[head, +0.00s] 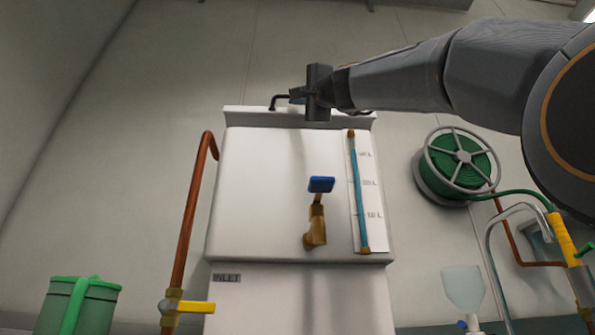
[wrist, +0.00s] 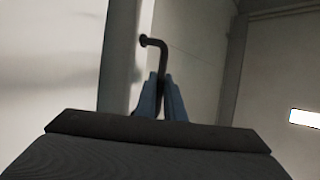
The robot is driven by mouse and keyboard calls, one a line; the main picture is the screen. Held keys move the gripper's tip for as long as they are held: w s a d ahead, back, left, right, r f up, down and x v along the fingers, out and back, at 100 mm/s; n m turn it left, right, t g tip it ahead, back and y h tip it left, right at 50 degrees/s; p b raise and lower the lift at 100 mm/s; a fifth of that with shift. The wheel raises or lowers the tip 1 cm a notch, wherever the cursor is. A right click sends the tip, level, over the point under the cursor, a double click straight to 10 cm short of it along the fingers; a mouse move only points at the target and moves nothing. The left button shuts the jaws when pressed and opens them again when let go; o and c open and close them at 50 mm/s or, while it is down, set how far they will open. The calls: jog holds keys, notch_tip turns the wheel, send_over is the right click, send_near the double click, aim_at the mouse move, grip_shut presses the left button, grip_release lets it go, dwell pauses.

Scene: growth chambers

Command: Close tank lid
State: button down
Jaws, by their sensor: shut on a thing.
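The white tank (head: 280,190) stands in the middle of the head view, with its pale lid (head: 240,116) along its top edge. A black bent handle (head: 275,101) rises from the lid. My gripper (head: 298,95) reaches over the tank top from the right and is shut on this handle. In the wrist view, the handle (wrist: 154,41) runs from a pale panel down between the blue fingertips of my gripper (wrist: 163,100). The lid's angle is hard to tell from these views.
A brass tap with a blue lever (head: 321,185) and a level gauge (head: 362,195) are on the tank's front. A green hose reel (head: 458,165) hangs at right.

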jog(key=shift+s+f+b, duration=0.15)
jog(key=shift+f+b, duration=3.1)
jog(key=shift+f, duration=0.35)
jog(key=shift+a, duration=0.1)
jog(key=c, duration=1.8)
grip_release()
jog(key=shift+f, duration=0.1)
jog(key=shift+c, duration=0.2)
jog(key=b+v, duration=0.4)
jog(key=v, duration=0.4)
jog(key=shift+s+r, duration=0.2)
jog(key=shift+r, duration=0.1)
